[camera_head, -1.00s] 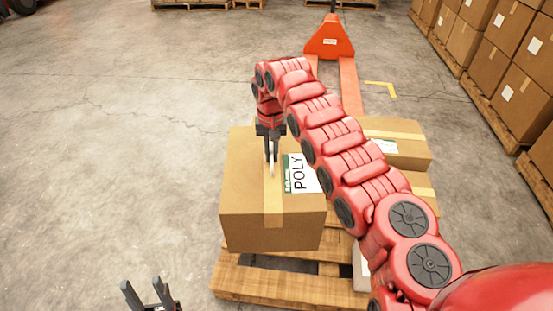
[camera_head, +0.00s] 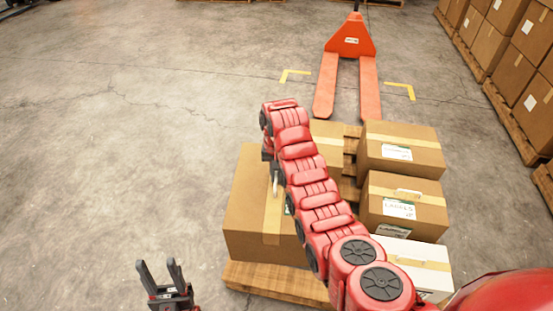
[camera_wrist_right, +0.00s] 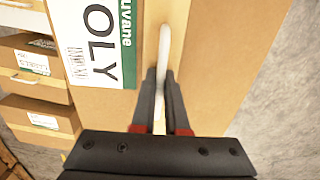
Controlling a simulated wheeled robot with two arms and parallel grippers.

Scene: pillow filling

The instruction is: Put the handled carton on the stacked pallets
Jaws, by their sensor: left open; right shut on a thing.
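The handled carton is a large brown box (camera_head: 245,215) with a tape strip and a white-and-green label. My right gripper (camera_head: 274,180) is shut on its white handle (camera_wrist_right: 164,50), as the right wrist view shows. The carton is over the left part of the wooden pallets (camera_head: 275,281) and sticks out past their left edge. I cannot tell whether it rests on them or hangs just above. My right arm hides its right side. My left gripper (camera_head: 160,273) is open and empty at the lower left, apart from the carton.
Brown cartons (camera_head: 400,140) (camera_head: 402,220) and a white carton (camera_head: 425,263) stand on the right of the pallets. Another carton (camera_head: 325,140) is behind my arm. An orange pallet jack (camera_head: 348,42) stands beyond. Stacked boxes (camera_head: 515,80) line the right; the left floor is clear.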

